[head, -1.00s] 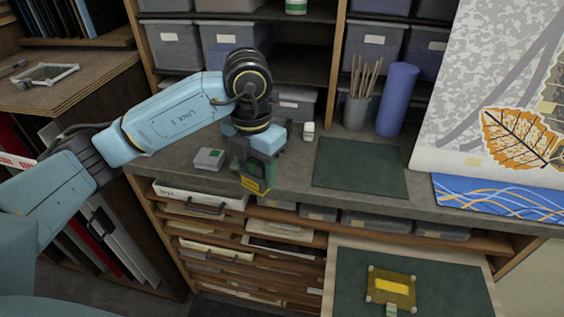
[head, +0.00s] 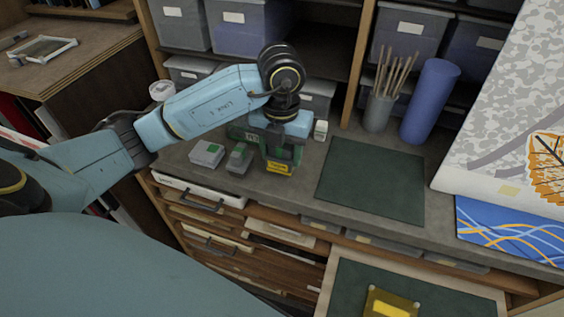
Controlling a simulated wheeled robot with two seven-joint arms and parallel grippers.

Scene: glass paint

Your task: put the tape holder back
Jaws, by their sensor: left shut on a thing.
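My left gripper (head: 278,153) is above the grey worktop, near its front edge and left of the dark green mat. It is shut on a small dark green thing with a yellow front, which looks like the tape holder (head: 278,168). The fingers hide much of it, and I cannot tell whether it touches the worktop. A grey and green wedge-shaped thing (head: 239,158) stands just left of the gripper. My right gripper is not in view.
The green mat (head: 372,180) is bare. A brush pot (head: 377,112) and blue roll (head: 430,100) stand behind it. An open drawer (head: 335,275) below holds a yellow-gold panel (head: 390,304).

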